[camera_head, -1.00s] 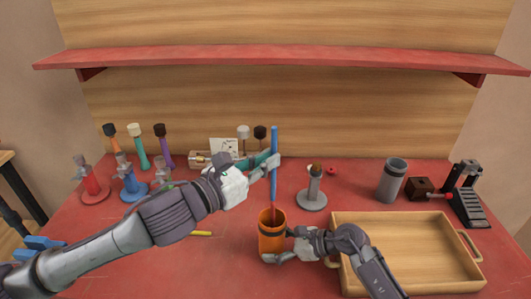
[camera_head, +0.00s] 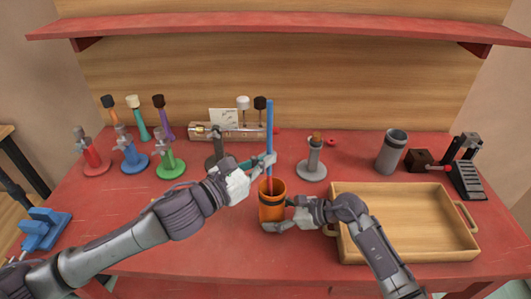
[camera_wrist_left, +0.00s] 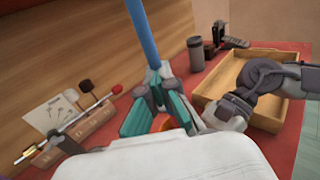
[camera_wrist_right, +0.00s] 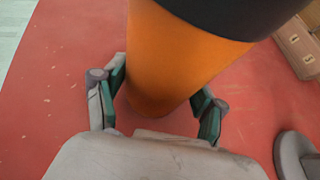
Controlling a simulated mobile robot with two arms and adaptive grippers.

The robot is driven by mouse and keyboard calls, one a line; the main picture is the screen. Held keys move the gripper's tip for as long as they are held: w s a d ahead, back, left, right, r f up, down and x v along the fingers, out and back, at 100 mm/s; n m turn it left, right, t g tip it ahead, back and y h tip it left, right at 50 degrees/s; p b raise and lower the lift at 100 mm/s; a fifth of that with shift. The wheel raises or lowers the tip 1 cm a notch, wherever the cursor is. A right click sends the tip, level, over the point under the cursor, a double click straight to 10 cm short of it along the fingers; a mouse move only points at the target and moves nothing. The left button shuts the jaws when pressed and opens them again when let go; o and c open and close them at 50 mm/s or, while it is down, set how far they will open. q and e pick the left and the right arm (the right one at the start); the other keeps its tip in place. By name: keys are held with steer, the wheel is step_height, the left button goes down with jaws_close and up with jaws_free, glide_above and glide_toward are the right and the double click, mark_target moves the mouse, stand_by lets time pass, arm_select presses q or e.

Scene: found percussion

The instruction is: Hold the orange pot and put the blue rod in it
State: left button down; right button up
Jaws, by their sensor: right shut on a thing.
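The orange pot (camera_head: 271,207) stands on the red table in the middle, with dark bands. My right gripper (camera_head: 285,214) is shut on it low on its side; in the right wrist view the pot (camera_wrist_right: 170,60) fills the gap between the fingers. The blue rod (camera_head: 269,125) stands nearly upright, its reddish lower part inside the pot's mouth; its lower end is hidden. The rod also shows in the left wrist view (camera_wrist_left: 143,35).
A wooden tray (camera_head: 345,252) lies right of the pot, near my right arm. A grey stand (camera_head: 314,160) and grey cup (camera_head: 391,151) are behind. Several coloured stands and mallets are at the back left, near a wooden box (camera_head: 240,133). A red shelf (camera_head: 280,25) hangs above.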

arm_select(q)
steer(key=c, duration=1.2)
jaws_free()
steer(key=shift+r, duration=0.15)
steer(key=shift+c, duration=0.2)
steer(key=v, duration=1.2)
arm_select(e)
steer(key=o, duration=0.9)
